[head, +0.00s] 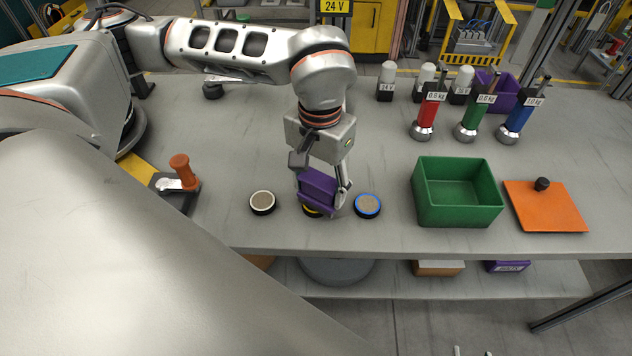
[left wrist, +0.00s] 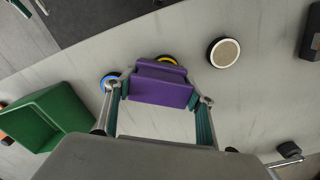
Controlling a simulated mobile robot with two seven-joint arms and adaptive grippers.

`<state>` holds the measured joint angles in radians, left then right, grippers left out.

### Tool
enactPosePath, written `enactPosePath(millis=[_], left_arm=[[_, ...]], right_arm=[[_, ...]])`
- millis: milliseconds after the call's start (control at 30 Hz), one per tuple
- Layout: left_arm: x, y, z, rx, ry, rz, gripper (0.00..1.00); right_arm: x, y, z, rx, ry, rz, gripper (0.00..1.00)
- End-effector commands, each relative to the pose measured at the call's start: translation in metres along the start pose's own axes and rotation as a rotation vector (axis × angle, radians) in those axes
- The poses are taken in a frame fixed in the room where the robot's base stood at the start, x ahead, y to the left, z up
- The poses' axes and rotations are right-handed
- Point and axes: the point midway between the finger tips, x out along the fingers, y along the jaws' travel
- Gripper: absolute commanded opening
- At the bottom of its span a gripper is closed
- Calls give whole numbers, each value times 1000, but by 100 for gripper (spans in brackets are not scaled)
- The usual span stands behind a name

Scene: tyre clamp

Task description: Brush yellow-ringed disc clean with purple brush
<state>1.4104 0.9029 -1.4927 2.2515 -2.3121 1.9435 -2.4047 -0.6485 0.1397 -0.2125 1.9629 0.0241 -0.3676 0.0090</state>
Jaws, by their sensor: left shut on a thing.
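My left gripper (head: 321,188) points down over the table, shut on the purple brush (head: 317,195), a blocky piece held between its two fingers. The brush also shows between the fingers in the left wrist view (left wrist: 160,88). The yellow-ringed disc (head: 309,211) lies on the table directly below the brush, which hides most of it. Only a yellow arc of it shows past the brush edge in the left wrist view (left wrist: 167,59). I cannot tell whether the bristles touch the disc. My right gripper is not in view.
A white-ringed disc (head: 262,202) lies left of the brush and a blue-ringed disc (head: 368,205) close on its right. A green bin (head: 457,216) and an orange lid (head: 546,218) stand further right. An orange-handled tool (head: 182,172) stands left. Red, green and blue tools stand behind.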

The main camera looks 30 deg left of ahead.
Motion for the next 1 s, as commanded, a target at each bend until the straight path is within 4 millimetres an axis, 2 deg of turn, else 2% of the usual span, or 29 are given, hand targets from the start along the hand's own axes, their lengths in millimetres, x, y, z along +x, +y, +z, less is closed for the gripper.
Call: enactPosePath(millis=[500,1000], left_arm=[[1,-24,0,-3,-2,-3,37],[2,-2,1,3,-3,-1,37]], right_arm=[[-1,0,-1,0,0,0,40],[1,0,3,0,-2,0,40]])
